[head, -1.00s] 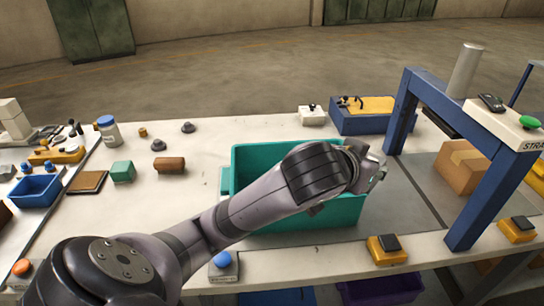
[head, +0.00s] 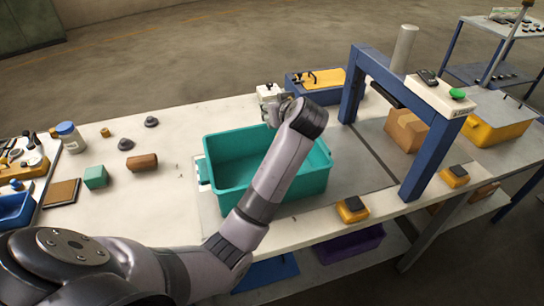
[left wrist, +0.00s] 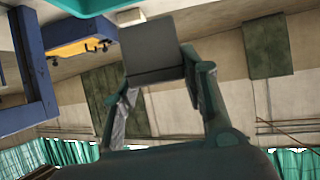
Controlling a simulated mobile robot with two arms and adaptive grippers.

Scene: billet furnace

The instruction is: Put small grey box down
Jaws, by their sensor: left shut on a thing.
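The small grey box (left wrist: 152,48) is held between the two fingers of my left gripper (left wrist: 165,85) in the left wrist view. Its flat dark grey face is turned to the camera. In the head view my left gripper (head: 275,110) shows only in part past my wrist, by the far rim of the teal tote (head: 315,185). I cannot make out the grey box there. My right gripper is not in view.
A white box with a dark knob (head: 268,92) stands behind the tote. A blue bin with a yellow top (head: 315,82) is beside it. A blue scanner arch (head: 352,90) and a carton (head: 406,130) stand to the right. The table left of the tote has bare room.

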